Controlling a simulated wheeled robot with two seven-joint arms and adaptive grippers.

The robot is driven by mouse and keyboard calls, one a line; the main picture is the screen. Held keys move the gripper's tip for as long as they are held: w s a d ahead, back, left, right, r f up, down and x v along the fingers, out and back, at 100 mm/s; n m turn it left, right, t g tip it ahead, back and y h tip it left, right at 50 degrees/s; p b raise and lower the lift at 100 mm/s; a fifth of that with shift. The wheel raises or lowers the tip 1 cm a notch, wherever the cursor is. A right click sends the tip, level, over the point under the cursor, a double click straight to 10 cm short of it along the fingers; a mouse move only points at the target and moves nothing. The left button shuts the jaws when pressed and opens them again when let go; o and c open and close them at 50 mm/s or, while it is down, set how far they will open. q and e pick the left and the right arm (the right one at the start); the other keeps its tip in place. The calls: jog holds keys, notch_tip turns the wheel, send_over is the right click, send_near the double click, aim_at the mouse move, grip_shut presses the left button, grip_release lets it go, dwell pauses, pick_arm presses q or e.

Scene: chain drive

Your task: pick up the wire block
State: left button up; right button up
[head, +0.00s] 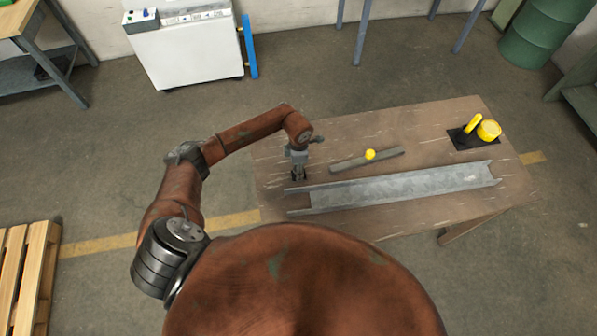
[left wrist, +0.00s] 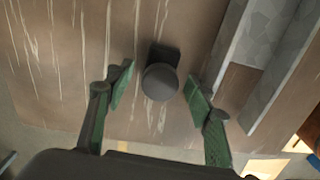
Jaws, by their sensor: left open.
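A dark block with a rounded knob-like end (left wrist: 160,82), which looks like the wire block, stands on the wooden table in the left wrist view. My left gripper (left wrist: 158,93) is open, with one green-padded finger on each side of the block. Gaps show between the pads and the block, so neither finger appears to touch it. In the head view my left gripper (head: 298,174) points down over the left end of the table, and it mostly hides the block there. My right gripper is not in view.
A long grey metal channel (head: 400,188) lies along the table (head: 430,118), close beside my left gripper. A grey bar (head: 345,164) with a yellow ball (head: 370,155) lies behind it. A black mat (head: 462,140) with yellow items is at the right end.

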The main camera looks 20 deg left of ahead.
pick_arm(q)
jog(key=shift+f, duration=0.1)
jog(key=shift+c, duration=0.2)
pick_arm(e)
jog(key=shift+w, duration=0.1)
pick_arm(q)
jog(key=c, duration=0.6)
grip_shut()
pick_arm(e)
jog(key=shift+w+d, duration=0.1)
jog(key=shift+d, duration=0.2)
